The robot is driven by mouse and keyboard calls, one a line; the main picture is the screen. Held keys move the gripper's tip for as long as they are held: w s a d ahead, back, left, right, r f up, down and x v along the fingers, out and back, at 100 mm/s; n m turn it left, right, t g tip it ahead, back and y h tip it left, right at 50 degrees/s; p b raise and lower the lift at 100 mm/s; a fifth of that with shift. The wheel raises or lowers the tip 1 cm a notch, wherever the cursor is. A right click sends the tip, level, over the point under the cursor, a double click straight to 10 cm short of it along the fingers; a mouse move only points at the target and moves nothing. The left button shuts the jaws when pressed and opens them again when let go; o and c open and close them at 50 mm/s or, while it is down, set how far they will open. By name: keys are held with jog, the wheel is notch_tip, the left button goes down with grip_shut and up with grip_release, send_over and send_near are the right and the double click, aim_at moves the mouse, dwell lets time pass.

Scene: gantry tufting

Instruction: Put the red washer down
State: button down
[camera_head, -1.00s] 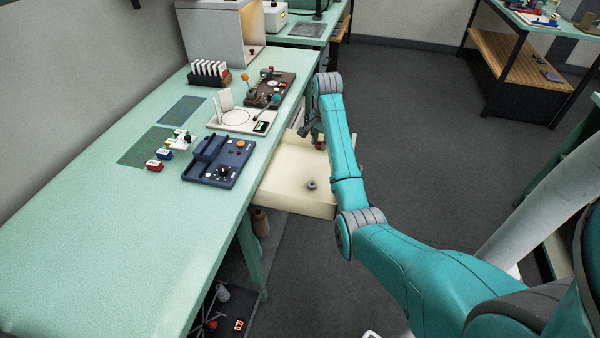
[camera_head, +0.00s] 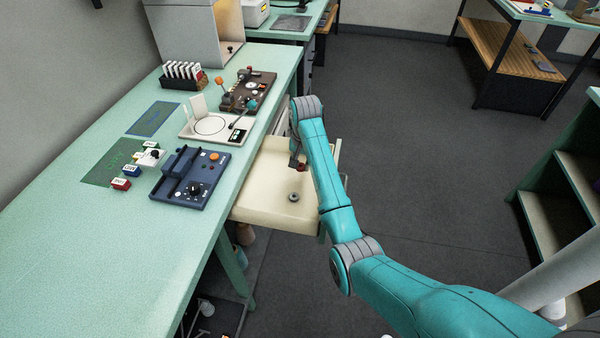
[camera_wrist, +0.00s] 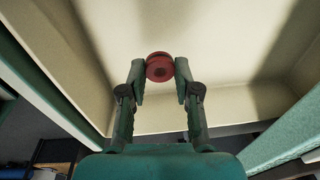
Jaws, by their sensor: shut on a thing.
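The red washer (camera_wrist: 159,67) is round with a small hub and sits between the two fingertips of my gripper (camera_wrist: 160,72) in the wrist view. My gripper is shut on it. In the head view the washer (camera_head: 302,166) is a small dark red spot below my gripper (camera_head: 298,160), which is partly hidden by my arm. Both are over the open cream drawer (camera_head: 262,212), towards its right side. The wrist view shows the drawer's pale inside (camera_wrist: 200,25) behind the washer. I cannot tell whether the washer touches the drawer floor.
A grey washer (camera_head: 293,197) lies in the drawer near its front. The green bench (camera_head: 100,245) holds a blue device (camera_head: 190,178), a white plate device (camera_head: 210,125), a brown device (camera_head: 247,90) and a card rack (camera_head: 183,78). Open floor (camera_head: 400,130) lies to the right.

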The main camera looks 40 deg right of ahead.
aim_at(300, 178)
jog(key=shift+f, duration=2.2)
jog(key=shift+a, duration=0.1)
jog(key=c, duration=0.8)
grip_release()
jog(key=shift+f, duration=0.1)
jog(key=shift+c, duration=0.2)
